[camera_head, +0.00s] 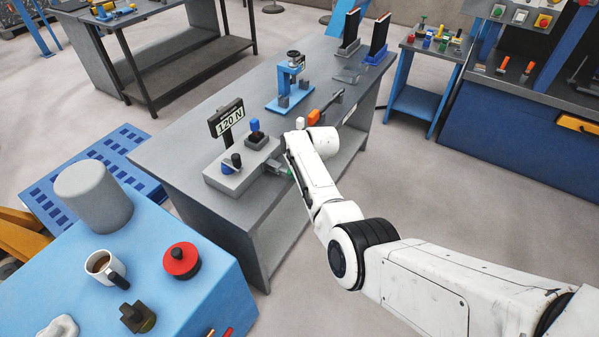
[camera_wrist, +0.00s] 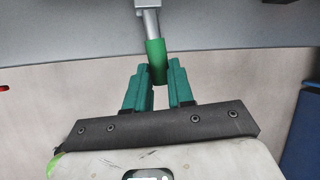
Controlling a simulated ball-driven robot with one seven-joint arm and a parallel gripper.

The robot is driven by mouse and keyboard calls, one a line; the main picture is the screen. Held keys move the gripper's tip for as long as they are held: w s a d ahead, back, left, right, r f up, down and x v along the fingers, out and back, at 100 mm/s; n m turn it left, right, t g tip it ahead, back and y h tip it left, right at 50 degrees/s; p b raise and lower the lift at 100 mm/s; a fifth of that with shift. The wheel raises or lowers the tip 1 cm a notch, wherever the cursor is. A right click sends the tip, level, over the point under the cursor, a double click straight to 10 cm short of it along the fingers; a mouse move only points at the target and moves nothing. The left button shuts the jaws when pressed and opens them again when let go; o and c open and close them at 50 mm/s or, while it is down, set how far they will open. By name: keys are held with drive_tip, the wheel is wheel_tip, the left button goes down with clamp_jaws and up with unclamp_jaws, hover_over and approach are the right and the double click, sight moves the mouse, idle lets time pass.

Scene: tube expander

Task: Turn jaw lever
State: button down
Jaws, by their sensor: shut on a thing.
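The jaw lever shows in the wrist view as a metal rod with a green grip (camera_wrist: 156,60) at its end. My gripper (camera_wrist: 158,82) has teal fingers on either side of the green grip and is shut on it. In the head view, the tube expander (camera_head: 240,165) is a grey block on the grey workbench, with blue and black knobs on top. A small green part of the lever (camera_head: 290,172) shows at its right side, next to my wrist. My gripper's fingers are mostly hidden there behind my arm.
A "120 N" sign (camera_head: 229,120) stands behind the expander. A blue stand (camera_head: 290,85) and an orange-handled tool (camera_head: 325,106) are further back on the bench. A blue table (camera_head: 150,270) with a mug (camera_head: 103,266) and red-topped container (camera_head: 181,262) stands front left.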

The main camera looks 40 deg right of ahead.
drive_tip(key=c, duration=1)
unclamp_jaws()
drive_tip(key=shift+o, duration=0.2)
drive_tip(key=p+v, duration=0.1)
drive_tip(key=v, duration=0.9)
drive_tip(key=shift+s+r, duration=0.2)
drive_tip(key=shift+r, duration=0.1)
